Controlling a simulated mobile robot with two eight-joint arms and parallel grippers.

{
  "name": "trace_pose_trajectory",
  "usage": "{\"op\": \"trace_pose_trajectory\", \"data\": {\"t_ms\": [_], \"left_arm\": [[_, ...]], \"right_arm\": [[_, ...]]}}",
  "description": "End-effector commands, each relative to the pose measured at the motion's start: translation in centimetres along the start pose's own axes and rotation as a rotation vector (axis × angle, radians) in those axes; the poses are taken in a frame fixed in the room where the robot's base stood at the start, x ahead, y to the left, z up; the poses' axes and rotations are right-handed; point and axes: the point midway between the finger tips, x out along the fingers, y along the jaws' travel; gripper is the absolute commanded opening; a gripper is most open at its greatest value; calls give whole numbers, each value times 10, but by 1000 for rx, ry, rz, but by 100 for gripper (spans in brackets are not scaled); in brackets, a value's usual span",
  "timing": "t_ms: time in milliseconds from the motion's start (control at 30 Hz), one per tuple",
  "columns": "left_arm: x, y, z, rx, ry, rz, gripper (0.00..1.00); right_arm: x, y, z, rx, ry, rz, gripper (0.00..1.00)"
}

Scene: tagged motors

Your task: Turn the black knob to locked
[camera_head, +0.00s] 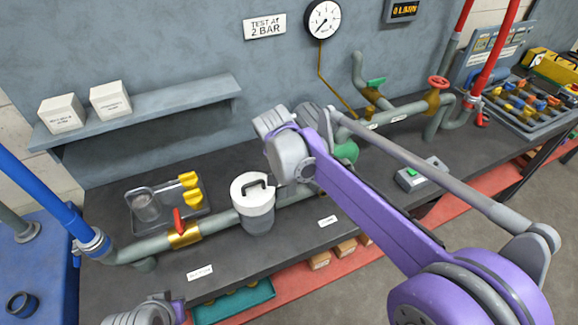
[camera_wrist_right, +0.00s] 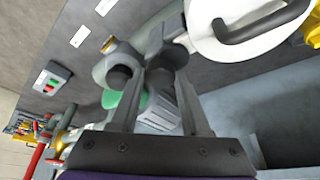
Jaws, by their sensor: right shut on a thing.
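In the right wrist view my right gripper (camera_wrist_right: 143,78) has its two fingers close together on a small dark part at their tips, which I take to be the black knob (camera_wrist_right: 167,56). The fingers cover much of it, so its setting cannot be read. In the head view my right wrist is over the pipe line beside a green rounded body (camera_head: 346,153), just right of the white-lidded canister (camera_head: 253,203). The wrist hides the knob and fingertips there. A grey and purple piece of my left arm shows at the bottom left; its fingers are out of frame.
A pipe with a red-handled brass valve (camera_head: 184,235) runs left of the canister. A tray (camera_head: 130,199) with yellow parts lies behind it. A button box (camera_head: 422,175) stands on the right. A shelf (camera_head: 150,105) holds two white boxes. The front left bench top is mostly clear.

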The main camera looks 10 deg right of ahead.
Motion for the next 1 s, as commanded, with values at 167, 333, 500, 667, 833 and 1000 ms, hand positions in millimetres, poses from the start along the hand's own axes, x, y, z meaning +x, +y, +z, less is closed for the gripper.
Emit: {"op": "trace_pose_trajectory", "data": {"t_ms": [167, 333, 500, 667, 833, 1000], "left_arm": [[-1, 0, -1, 0, 1, 0, 0], [-1, 0, -1, 0, 1, 0, 0], [-1, 0, -1, 0, 1, 0, 0], [-1, 0, -1, 0, 1, 0, 0], [-1, 0, -1, 0, 1, 0, 0], [-1, 0, -1, 0, 1, 0, 0]], "right_arm": [[0, -1, 1, 38, -2, 16, 0], [0, -1, 1, 51, -3, 21, 0], [0, -1, 1, 52, -3, 21, 0], [0, -1, 1, 52, -3, 21, 48], [0, -1, 1, 51, -2, 21, 76], [0, 0, 0, 51, -1, 21, 76]]}}
